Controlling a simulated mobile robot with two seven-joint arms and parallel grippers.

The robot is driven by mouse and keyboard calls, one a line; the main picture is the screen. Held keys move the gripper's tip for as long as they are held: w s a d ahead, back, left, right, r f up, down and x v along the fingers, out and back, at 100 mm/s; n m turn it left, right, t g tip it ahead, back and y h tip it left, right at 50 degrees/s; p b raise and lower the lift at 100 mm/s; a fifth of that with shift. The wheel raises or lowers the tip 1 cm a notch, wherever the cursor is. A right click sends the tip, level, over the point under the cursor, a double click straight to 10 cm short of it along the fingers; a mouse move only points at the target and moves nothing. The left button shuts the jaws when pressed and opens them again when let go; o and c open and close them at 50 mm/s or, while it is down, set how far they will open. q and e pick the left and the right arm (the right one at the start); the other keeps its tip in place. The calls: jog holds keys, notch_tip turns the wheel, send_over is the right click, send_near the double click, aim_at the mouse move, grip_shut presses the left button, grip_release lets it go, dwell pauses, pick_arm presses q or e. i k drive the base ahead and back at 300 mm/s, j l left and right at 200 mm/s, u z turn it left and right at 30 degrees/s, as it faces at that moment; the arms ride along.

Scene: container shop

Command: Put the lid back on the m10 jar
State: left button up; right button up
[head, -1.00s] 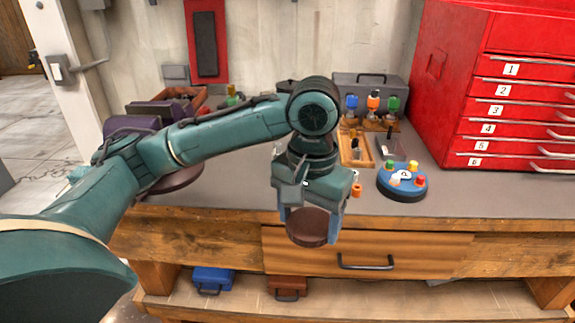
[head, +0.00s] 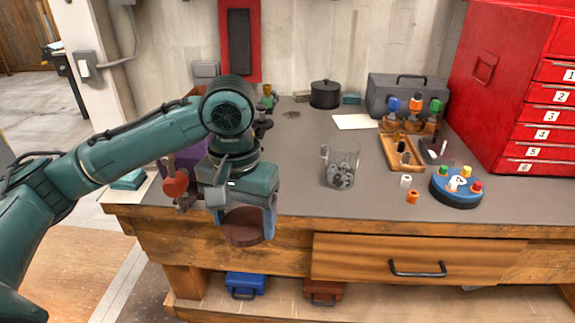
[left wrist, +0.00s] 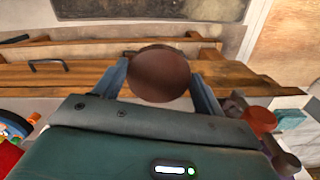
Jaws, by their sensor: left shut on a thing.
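My left gripper (head: 240,226) is shut on a round brown lid (head: 242,227), held in front of the bench's front edge. In the left wrist view the lid (left wrist: 160,73) sits between the two blue-grey fingers of the gripper (left wrist: 159,85). An open clear glass jar (head: 341,168) with grey metal pieces inside stands upright on the bench, right of the gripper and apart from it. It looks like the m10 jar, but I cannot read a label. My right gripper is not in view.
A black lidded pot (head: 325,94) and grey toolbox (head: 405,92) stand at the back. A wooden tray (head: 401,153), small white and orange pieces, and a blue round stand (head: 456,188) lie right of the jar. A purple vise-like thing (head: 186,160) is behind my arm. Bench around the jar is clear.

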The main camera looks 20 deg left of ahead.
aim_at(343, 153)
jog(key=j+u, duration=0.65)
jog(key=j+z, duration=0.45)
jog(key=k+j+z, duration=0.1)
jog(key=j+z, duration=0.2)
jog(key=z, duration=0.15)
jog(key=k+j+z, duration=0.1)
jog(key=j+z, duration=0.35)
jog(key=l, duration=0.1)
